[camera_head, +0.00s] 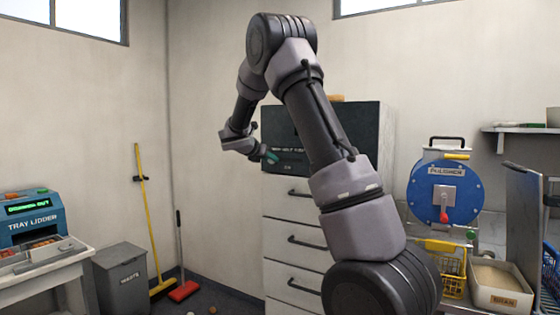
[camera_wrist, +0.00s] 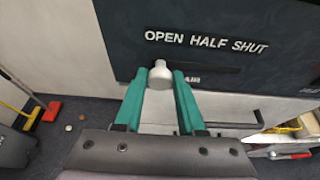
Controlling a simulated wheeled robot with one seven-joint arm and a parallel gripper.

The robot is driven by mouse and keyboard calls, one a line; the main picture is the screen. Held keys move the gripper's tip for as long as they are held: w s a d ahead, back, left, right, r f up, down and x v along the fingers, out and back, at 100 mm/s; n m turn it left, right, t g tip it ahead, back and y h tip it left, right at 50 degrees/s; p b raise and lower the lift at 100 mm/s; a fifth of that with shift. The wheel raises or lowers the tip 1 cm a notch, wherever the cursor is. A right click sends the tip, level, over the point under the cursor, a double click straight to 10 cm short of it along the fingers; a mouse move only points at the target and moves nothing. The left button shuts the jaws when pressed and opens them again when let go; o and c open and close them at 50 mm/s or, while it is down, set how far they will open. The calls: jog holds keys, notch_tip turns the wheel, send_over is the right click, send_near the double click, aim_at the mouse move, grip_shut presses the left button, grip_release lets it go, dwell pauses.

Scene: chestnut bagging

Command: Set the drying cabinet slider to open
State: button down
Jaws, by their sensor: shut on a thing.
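The drying cabinet (camera_head: 357,125) has a dark front above pale drawers. Its front carries the words OPEN, HALF and SHUT (camera_wrist: 205,42) in a row from left to right, with an AIR label below. The pale slider knob (camera_wrist: 160,74) sits under the word OPEN, at the left end of a dark slot (camera_wrist: 222,70). My gripper (camera_wrist: 160,82) has its teal fingers shut on the knob, one on each side. In the head view my gripper (camera_head: 270,155) is at the cabinet's left front; the knob cannot be made out there.
Drawers with dark handles (camera_head: 305,240) lie below the dark front. A blue polisher (camera_head: 445,192) and a bran tray (camera_head: 503,300) stand to the right.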

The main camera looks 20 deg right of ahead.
jog(key=shift+w+a+r, duration=0.1)
jog(key=shift+w+a, duration=0.05)
jog(key=c, duration=0.5)
grip_release()
jog(key=shift+a, duration=0.1)
jog(key=v, duration=1)
jog(key=shift+a+r, duration=0.15)
jog(key=shift+a, duration=0.05)
jog(key=shift+s, duration=0.25)
